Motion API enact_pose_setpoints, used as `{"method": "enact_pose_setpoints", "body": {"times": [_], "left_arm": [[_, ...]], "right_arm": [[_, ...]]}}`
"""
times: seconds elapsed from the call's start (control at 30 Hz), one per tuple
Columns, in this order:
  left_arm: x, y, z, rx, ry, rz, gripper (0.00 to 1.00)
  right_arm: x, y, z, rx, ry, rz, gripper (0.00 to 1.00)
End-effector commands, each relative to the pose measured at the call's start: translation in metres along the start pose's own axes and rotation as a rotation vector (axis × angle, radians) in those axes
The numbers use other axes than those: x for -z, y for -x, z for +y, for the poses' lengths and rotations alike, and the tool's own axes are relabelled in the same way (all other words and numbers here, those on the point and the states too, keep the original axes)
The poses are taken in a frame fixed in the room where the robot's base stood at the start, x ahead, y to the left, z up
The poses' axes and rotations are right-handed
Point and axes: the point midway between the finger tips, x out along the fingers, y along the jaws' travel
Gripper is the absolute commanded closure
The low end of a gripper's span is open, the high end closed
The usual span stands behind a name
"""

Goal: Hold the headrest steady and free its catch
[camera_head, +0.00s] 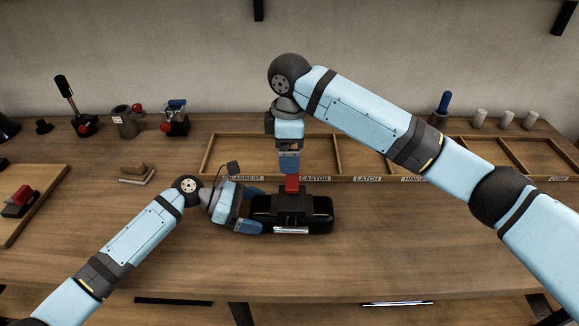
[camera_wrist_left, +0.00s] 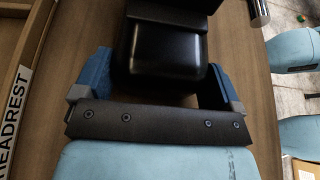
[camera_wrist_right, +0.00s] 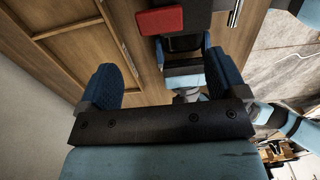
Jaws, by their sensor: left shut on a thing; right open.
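The black headrest (camera_head: 321,214) lies on the workbench, and its end also shows in the left wrist view (camera_wrist_left: 160,65). My left gripper (camera_head: 254,209) is shut on the headrest's left end, one blue finger along each side. A red catch (camera_head: 292,184) stands on a dark block on top of the headrest; in the right wrist view the catch (camera_wrist_right: 160,20) is at the top. My right gripper (camera_head: 290,169) points down just above the catch, open. In its wrist view its fingers are spread wide with nothing between them; whether they touch the catch cannot be told.
A labelled wooden compartment tray (camera_head: 340,178) lies behind the headrest. A wooden board (camera_head: 50,185) with a small red-topped part is at the left. Small tools and fittings stand along the back. The bench right of the headrest (camera_head: 420,235) is clear.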

Motion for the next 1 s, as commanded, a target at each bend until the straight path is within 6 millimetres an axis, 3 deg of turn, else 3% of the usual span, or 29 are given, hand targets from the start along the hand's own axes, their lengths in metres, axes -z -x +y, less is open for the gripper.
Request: {"method": "enact_pose_setpoints", "body": {"times": [0.1, 0.23, 0.67, 0.7, 0.73, 1.0], "left_arm": [[-0.002, 0.000, 0.000, 0.000, -0.001, -0.002, 0.59], [-0.002, 0.000, 0.000, 0.000, -0.001, -0.002, 0.59], [-0.002, 0.000, 0.000, 0.000, -0.001, -0.003, 0.59], [-0.002, 0.000, 0.000, -0.001, -0.001, -0.003, 0.07], [-0.002, 0.000, 0.000, -0.001, -0.001, -0.002, 0.01], [-0.001, 0.002, 0.000, -0.001, -0.001, -0.001, 0.00]], "right_arm": [[0.000, 0.021, 0.000, -0.002, 0.000, 0.000, 0.10], [0.000, 0.035, 0.000, 0.000, 0.000, 0.000, 0.10], [0.000, 0.040, 0.000, 0.000, 0.000, 0.000, 0.10], [0.000, 0.040, 0.000, 0.000, 0.000, 0.000, 0.10], [0.000, 0.040, 0.000, 0.000, 0.000, 0.000, 0.10], [0.000, 0.040, 0.000, 0.000, 0.000, 0.000, 0.10]]}}
